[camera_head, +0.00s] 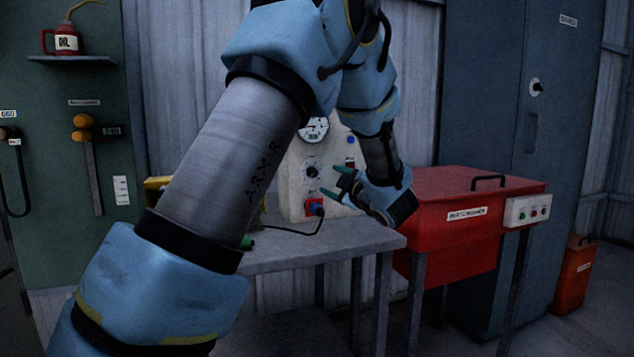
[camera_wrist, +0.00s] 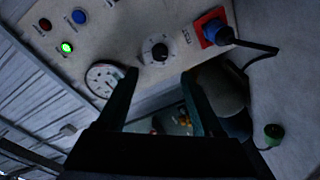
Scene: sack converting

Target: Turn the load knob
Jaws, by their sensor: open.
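The load knob (camera_head: 312,173) is a round black dial with a pale pointer on a cream control panel (camera_head: 293,190). In the wrist view the knob (camera_wrist: 155,50) lies just beyond my fingertips, roughly midway between them in the picture. A small label beside it is too small to read. My gripper (camera_head: 333,181) is in front of the panel, to the right of the knob in the head view. In the wrist view my gripper (camera_wrist: 159,77) is open, with nothing between its fingers and apart from the knob.
A dial gauge (camera_wrist: 106,78) and a red-and-blue socket (camera_wrist: 214,32) with a plugged black cable flank the knob. A lit green lamp (camera_wrist: 66,47) is on the panel. The panel stands on a grey bench (camera_head: 340,243); a red bin (camera_head: 455,245) is to its right.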

